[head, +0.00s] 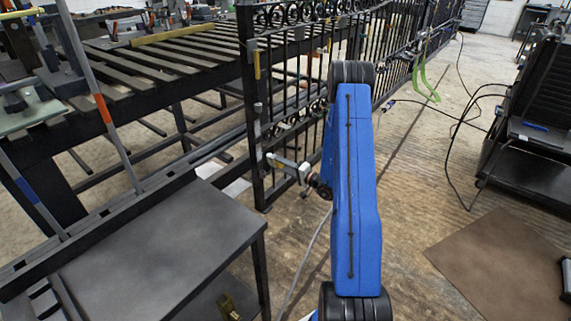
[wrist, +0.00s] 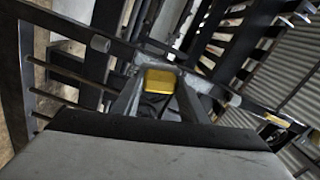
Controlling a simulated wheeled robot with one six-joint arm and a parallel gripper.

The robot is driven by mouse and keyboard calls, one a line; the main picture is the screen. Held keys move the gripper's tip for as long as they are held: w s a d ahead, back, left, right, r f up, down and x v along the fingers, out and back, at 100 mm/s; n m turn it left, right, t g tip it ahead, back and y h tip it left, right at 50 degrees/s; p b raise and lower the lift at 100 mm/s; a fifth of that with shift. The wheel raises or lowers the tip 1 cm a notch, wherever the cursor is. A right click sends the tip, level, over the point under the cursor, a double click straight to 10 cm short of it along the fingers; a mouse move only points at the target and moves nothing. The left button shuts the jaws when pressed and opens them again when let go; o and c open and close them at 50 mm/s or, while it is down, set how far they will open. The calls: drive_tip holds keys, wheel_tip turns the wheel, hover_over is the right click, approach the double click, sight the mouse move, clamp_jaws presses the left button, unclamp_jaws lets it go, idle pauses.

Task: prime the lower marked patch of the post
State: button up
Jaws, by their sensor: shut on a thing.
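The black gate post (head: 250,90) stands upright at the near end of the scrolled gate in the head view. A narrow yellow mark (head: 257,66) shows high on it; I cannot clearly make out a lower marked patch. My gripper (head: 280,162) reaches left from my blue arm, close to the lower half of the post; whether anything touches is unclear. In the wrist view my gripper (wrist: 160,84) is shut on a yellow block-like thing (wrist: 160,80) between its fingers. The thing's far end and its kind are hidden.
A dark table (head: 170,235) stands at the lower left, and a long slatted rack (head: 140,65) behind it. A black cart (head: 535,160) is at the right, with cables on the floor. A brown mat (head: 500,260) lies at lower right. Floor between is open.

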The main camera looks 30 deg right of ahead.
sight(268, 158)
drive_tip(key=shift+x, duration=2.95)
drive_tip(key=shift+x, duration=1.1)
drive_tip(key=shift+d, duration=0.1)
drive_tip(key=d, duration=0.1)
drive_tip(key=w+d, duration=0.1)
drive_tip(key=d, duration=0.1)
drive_tip(key=shift+w+d, duration=0.2)
drive_tip(key=shift+d, duration=0.05)
drive_tip(key=shift+s+a, duration=0.3)
drive_tip(key=shift+a, duration=0.65)
drive_tip(key=shift+s+a, duration=0.3)
drive_tip(key=shift+a, duration=0.65)
